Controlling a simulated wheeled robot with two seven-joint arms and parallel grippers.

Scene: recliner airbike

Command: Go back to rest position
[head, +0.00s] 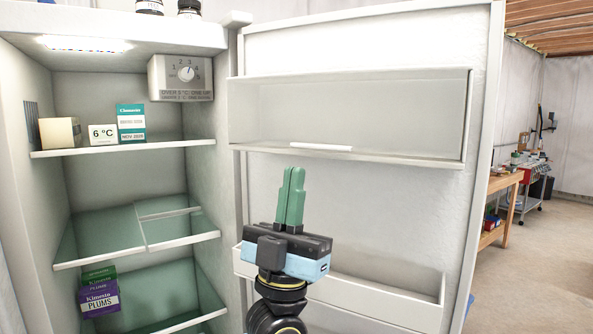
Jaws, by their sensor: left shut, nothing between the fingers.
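My left gripper (290,198) is raised in front of the inner side of the open fridge door (330,200). Its green fingers point up and are shut together with nothing between them. It is apart from the shelves and the items on them. My right gripper does not show in the head view.
The open fridge (100,92) stands at the left. Its top shelf holds a tan box (60,132), a 6 °C display (103,134) and a teal-white box (131,123). A purple plums box (99,298) sits lower. A wooden workbench (505,183) and open floor lie at the right.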

